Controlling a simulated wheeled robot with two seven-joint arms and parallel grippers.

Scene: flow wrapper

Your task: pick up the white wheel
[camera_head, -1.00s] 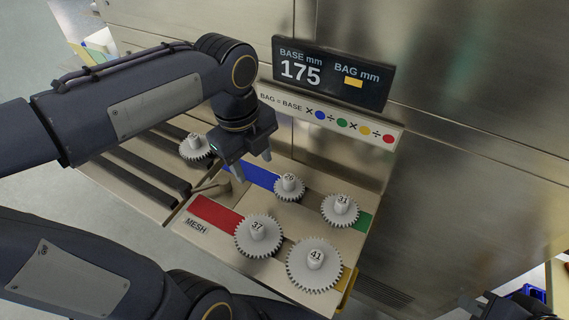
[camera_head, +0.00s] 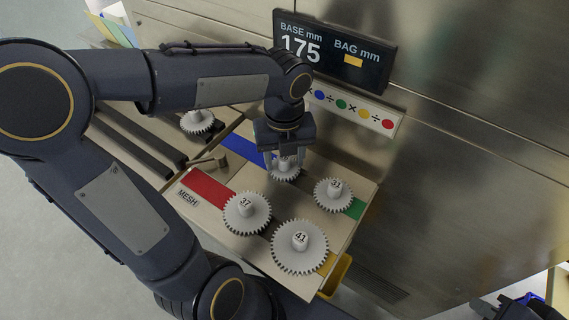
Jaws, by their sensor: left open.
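Several white toothed wheels are in view. A small white wheel (camera_head: 285,173) sits on the blue stripe's end of the panel. My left gripper (camera_head: 285,163) is open above it, fingers pointing down on both sides of its hub. Whether the fingers touch the hub is unclear. Other white wheels, marked 31 (camera_head: 334,195), 37 (camera_head: 246,213) and 41 (camera_head: 300,247), sit on the same panel. Another white wheel (camera_head: 197,122) stands further left. A dark part at the lower right edge seems to be my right gripper (camera_head: 508,306); its jaws are not clear.
The panel (camera_head: 222,172) has red, blue, green and yellow stripes. A display (camera_head: 333,60) reading 175 and a formula strip stand behind it on a steel wall. Dark rails (camera_head: 135,150) lie left.

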